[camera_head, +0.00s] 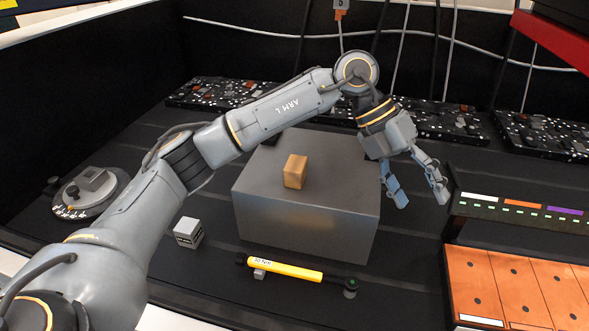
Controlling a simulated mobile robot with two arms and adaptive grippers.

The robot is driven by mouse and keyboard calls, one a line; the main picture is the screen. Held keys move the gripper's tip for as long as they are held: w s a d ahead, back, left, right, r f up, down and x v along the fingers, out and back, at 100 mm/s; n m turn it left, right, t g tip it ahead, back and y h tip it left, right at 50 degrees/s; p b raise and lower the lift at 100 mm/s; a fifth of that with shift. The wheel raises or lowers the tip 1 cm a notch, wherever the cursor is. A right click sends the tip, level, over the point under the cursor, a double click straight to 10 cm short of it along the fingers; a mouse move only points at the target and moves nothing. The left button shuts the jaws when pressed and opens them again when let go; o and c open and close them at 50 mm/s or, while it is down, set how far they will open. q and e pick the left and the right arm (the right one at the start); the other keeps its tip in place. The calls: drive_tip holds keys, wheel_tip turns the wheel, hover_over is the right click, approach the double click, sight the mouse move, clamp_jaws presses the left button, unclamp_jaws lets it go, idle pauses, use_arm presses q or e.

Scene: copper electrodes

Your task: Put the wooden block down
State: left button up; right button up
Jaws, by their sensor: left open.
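The wooden block (295,171) is a small tan block. It rests upright on top of the large grey box (306,222), near the middle of its upper face. My left gripper (421,199) is open, with its two fingers spread and pointing down and to the right. It is empty and sits to the right of the block, apart from it, by the right side of the grey box. My right gripper is not in view.
A yellow tool (286,270) lies in front of the grey box. A small grey cube (188,232) and a round dial device (88,192) are at left. Dark speckled boards (438,121) and hanging cables are behind.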

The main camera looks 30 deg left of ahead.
use_arm(q)
drive_tip(key=w+a+r+n+t+y, duration=0.15)
drive_tip(key=w+a+y, duration=0.25)
drive_tip(key=a, duration=0.9)
wheel_tip(320, 180, up, 5)
drive_tip(key=n+y, duration=0.4)
hover_over(297, 160)
drive_tip(key=f, duration=0.2)
drive_tip(key=f+p, duration=0.1)
drive_tip(key=f, duration=0.4)
drive_tip(key=shift+a+f, duration=0.4)
drive_tip(key=f+p, duration=0.2)
drive_tip(key=f, duration=0.1)
drive_tip(key=f+p, duration=0.1)
drive_tip(key=shift+s+d+f, duration=0.1)
drive_tip(key=shift+d+f, duration=0.3)
drive_tip(key=shift+f, duration=0.35)
clamp_jaws()
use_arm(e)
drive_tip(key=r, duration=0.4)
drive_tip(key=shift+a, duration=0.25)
use_arm(q)
drive_tip(key=shift+r, duration=0.1)
